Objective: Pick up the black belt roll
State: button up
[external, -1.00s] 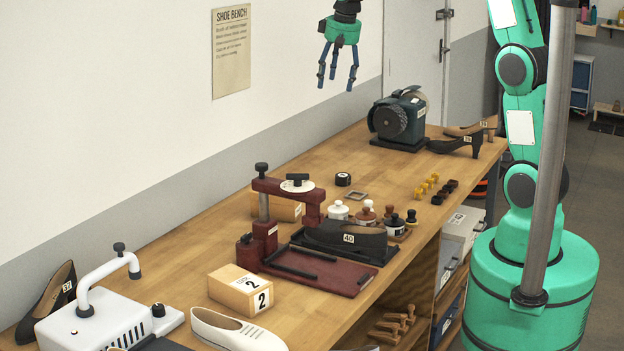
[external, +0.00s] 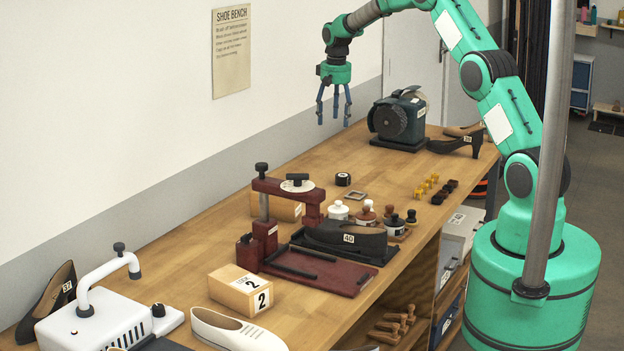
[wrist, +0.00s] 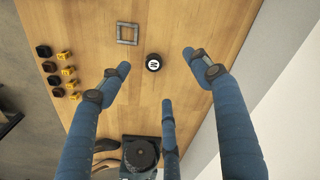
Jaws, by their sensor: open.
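The black belt roll (external: 343,179) is a small black disc with a pale label, lying on the wooden bench behind the small square frame. In the wrist view the belt roll (wrist: 154,62) shows from above, with its round white label, between and a little beyond the fingertips. My gripper (external: 334,118) is open and empty, its blue fingers pointing down, well above the bench. In the wrist view my gripper (wrist: 160,85) has its fingers spread wide around the line to the roll, touching nothing.
A square metal frame (external: 356,196) lies beside the roll. Polish bottles (external: 338,210) and a dark red press (external: 266,225) stand nearer the camera. A bench grinder (external: 398,118) stands farther along. Yellow and dark small pieces (external: 426,186) lie to the right. Bare wood surrounds the roll.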

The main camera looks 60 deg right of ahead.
jog(key=m, duration=0.1)
send_over(343, 175)
notch_tip(343, 175, down, 10)
jog(key=shift+a+f+g+p, duration=0.1)
jog(key=shift+f+g+p, duration=0.1)
jog(key=shift+g+p, duration=0.15)
jog(key=shift+f, duration=0.1)
jog(key=shift+f, duration=4.15)
jog(key=shift+f, duration=2.6)
jog(key=c, duration=1.3)
